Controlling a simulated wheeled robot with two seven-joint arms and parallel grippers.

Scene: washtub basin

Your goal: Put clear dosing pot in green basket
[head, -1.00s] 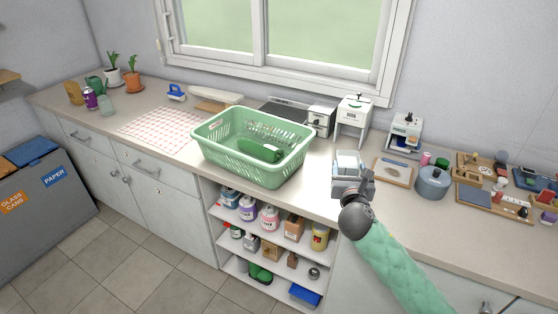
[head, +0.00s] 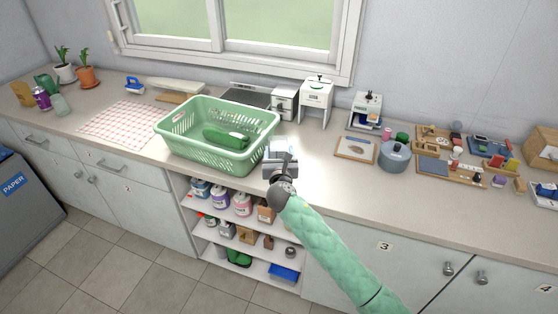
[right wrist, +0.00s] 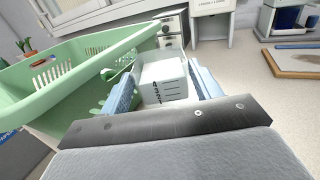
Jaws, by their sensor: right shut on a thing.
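The green basket (head: 218,154) stands on the counter below the window, with a dark green item (head: 226,139) in it. My right gripper (head: 281,152) is at the basket's right end, outside the rim in the head view. It is shut on the clear dosing pot (right wrist: 163,82), a whitish see-through pot with dark markings, which shows between the blue fingers in the right wrist view. In that view the basket (right wrist: 88,52) is just left of the fingers. In the head view the pot is small and partly hidden by my gripper. My left gripper is not in view.
Behind are a small drawer unit (head: 284,103) and a white dispenser (head: 316,97). A grey pot (head: 394,156) and a board (head: 355,150) stand to the right, with trays of small items beyond. Counter is clear right of my gripper. Open shelves are below the basket.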

